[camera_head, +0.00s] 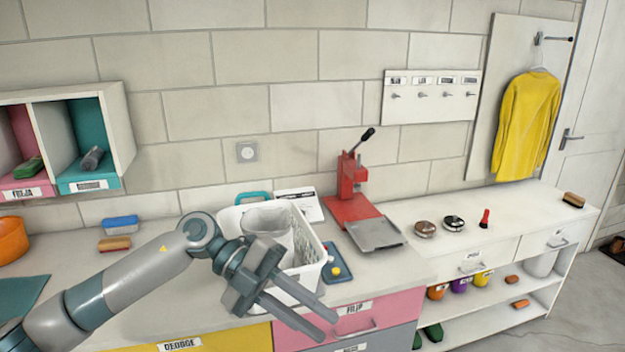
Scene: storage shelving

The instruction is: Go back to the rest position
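My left arm comes in from the lower left, and its gripper (314,326) is in front of the white basket on the counter. Its two long fingers point down to the right with a gap between them, and nothing shows in the gap. The gripper hangs over the counter's front edge, before the pink drawer. My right gripper is not in the view.
A white basket (314,252) stands behind my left gripper, with a red press (351,190) and a grey tray (374,234) to its right. An orange bowl (12,240) and brushes lie left. The lower white shelf (500,215) holds small items. Floor shows at far right.

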